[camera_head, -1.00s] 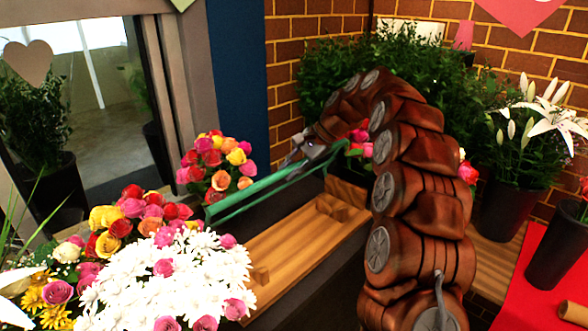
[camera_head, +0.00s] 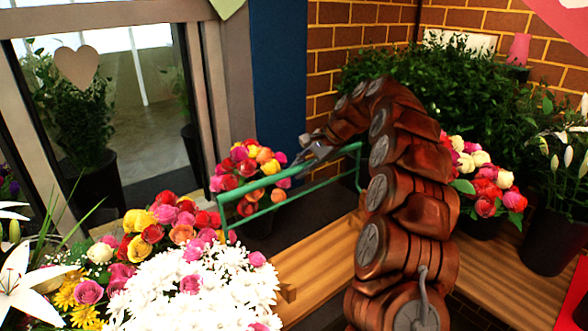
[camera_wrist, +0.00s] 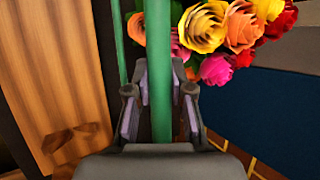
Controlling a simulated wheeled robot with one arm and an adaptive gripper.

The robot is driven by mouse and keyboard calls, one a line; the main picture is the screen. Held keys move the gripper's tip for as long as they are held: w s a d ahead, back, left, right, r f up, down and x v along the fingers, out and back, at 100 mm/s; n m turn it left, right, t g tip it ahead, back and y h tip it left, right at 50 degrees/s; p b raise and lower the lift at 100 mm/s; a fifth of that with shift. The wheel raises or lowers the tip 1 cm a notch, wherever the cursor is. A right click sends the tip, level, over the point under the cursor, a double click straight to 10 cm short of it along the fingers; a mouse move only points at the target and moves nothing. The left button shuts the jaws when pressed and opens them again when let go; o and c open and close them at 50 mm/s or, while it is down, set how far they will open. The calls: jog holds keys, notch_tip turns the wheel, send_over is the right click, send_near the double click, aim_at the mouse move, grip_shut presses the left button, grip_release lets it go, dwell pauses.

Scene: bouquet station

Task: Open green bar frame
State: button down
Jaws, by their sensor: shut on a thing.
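The green bar frame (camera_head: 250,187) stands raised above the wooden bench, with a long top bar, a lower bar and short end posts. My gripper (camera_head: 316,155) is shut on its top bar, right of the bar's middle. In the wrist view the bar (camera_wrist: 158,50) runs between the two fingers (camera_wrist: 160,95), and a second, thinner green bar lies to the left.
Mixed roses (camera_head: 250,165) stand close behind the frame. White daisies (camera_head: 205,285) fill the front left. The wooden bench (camera_head: 315,260) lies below the frame. Potted greenery (camera_head: 430,80) and a rose bouquet (camera_head: 487,180) stand to the right. A glass door is at the left.

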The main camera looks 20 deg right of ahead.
dwell(0.3)
jog(key=c, duration=1)
grip_release()
jog(key=shift+v, duration=6.05)
jog(key=shift+a, duration=0.1)
